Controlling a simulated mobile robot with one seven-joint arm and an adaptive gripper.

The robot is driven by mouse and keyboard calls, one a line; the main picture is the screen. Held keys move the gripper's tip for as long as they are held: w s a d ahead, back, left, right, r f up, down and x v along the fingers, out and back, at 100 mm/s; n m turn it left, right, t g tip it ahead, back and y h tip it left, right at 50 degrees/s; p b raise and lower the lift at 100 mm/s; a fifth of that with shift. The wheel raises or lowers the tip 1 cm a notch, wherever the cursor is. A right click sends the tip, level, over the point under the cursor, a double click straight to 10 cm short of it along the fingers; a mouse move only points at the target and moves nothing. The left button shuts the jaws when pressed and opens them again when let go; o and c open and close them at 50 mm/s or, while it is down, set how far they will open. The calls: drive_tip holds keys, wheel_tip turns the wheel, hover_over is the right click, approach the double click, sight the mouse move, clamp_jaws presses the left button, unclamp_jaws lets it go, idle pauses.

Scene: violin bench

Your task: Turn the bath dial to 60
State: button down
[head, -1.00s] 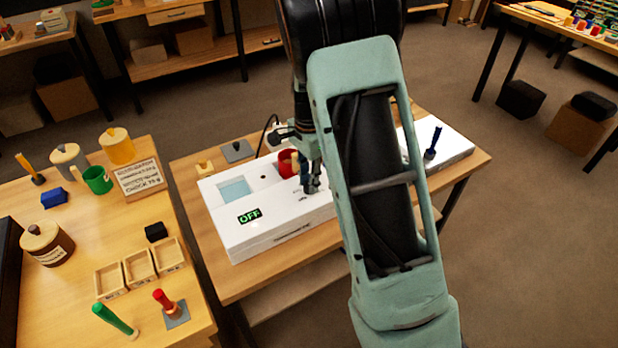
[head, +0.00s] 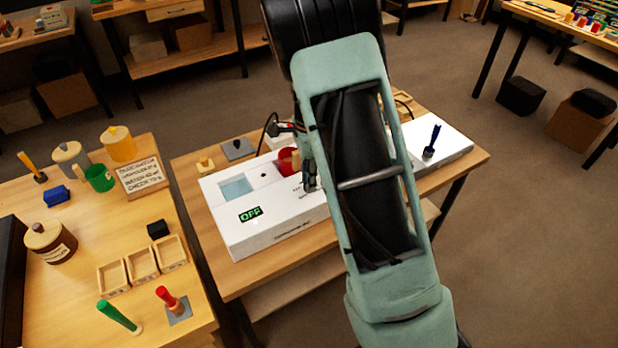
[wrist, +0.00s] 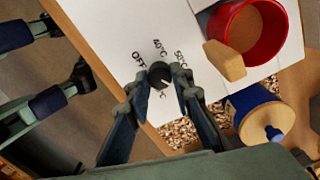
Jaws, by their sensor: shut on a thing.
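The bath is a white box (head: 277,226) on the middle bench, with a pale blue window and a green-lit display (head: 250,214) reading OFF. Its dial (wrist: 160,75) is a small black knob with a white pointer mark, seen in the wrist view. OFF, 40°C and 50°C are printed around it. The pointer mark lies toward the lower right, near that covered label. My gripper (wrist: 158,82) is shut on the dial, a finger on each side. In the head view my gripper (head: 310,176) is at the box's right part, the dial hidden.
A red pot (wrist: 276,46) with a wooden piece beside it is close to the dial. A blue jar (wrist: 252,112) stands by wood shavings. A white slab (head: 447,143) with a blue-handled tool is right of my arm. The left table (head: 75,285) holds jars and trays.

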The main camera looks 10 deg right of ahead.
drive_tip(key=c, duration=1.7)
unclamp_jaws()
wheel_tip(320, 180, up, 12)
